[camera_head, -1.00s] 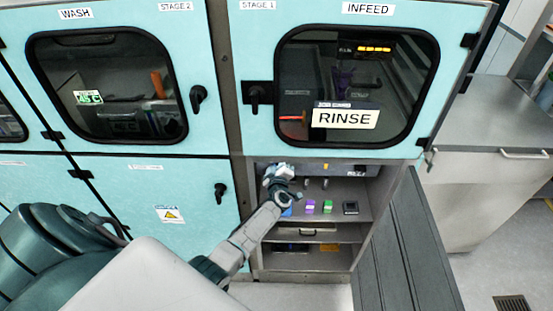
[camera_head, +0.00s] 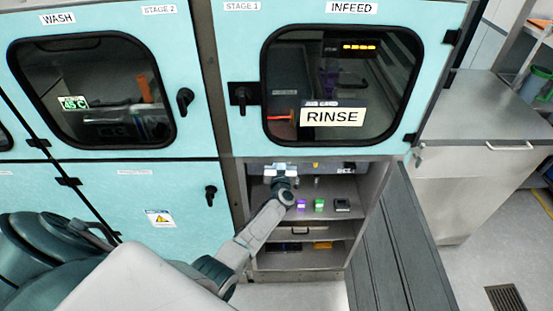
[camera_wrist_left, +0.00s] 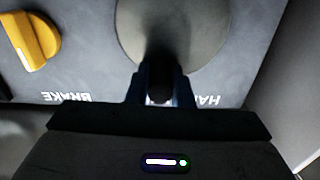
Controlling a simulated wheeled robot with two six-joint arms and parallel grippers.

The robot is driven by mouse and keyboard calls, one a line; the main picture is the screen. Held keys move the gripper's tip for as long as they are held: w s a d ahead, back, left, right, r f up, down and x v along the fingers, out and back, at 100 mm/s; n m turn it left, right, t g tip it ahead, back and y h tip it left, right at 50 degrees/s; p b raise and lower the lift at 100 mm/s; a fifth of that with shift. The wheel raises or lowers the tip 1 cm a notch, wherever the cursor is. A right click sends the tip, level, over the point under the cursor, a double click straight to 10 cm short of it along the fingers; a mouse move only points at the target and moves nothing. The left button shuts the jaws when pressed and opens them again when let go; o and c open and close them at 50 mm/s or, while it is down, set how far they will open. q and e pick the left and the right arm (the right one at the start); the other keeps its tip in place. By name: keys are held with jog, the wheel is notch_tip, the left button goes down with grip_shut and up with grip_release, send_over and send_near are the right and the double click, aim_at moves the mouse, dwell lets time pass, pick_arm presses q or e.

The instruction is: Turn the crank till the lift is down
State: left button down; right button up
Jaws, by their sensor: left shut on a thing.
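My left gripper (camera_head: 283,172) is in the open compartment below the RINSE window, in front of its upper panel. In the left wrist view its two dark fingers (camera_wrist_left: 160,88) are closed around a dark knob (camera_wrist_left: 160,90), which sits over a round grey disc (camera_wrist_left: 172,28) on the panel. Part of a label starting "HA" shows beside the fingers; the rest is hidden. The crank's arm and its angle cannot be made out. The lift cannot be clearly picked out behind the dark window (camera_head: 340,85). My right gripper is not in view.
A yellow knob (camera_wrist_left: 35,38) by the word BRAKE is on the same panel. Purple (camera_head: 301,204) and green (camera_head: 319,204) blocks and a dark square item (camera_head: 342,205) lie on the shelf below. An open grey door (camera_head: 392,245) stands right of the compartment.

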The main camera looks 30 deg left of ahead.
pick_arm(q)
jog(key=shift+w+d+f+m, duration=0.15)
jog(key=shift+d+m, duration=0.1)
jog(key=shift+m, duration=0.4)
jog(key=shift+w+d+f+m, duration=0.15)
jog(key=shift+d+m, duration=0.1)
jog(key=shift+m, duration=0.4)
jog(key=c, duration=1.3)
grip_release()
jog(key=v, duration=1.1)
jog(key=shift+b, duration=0.4)
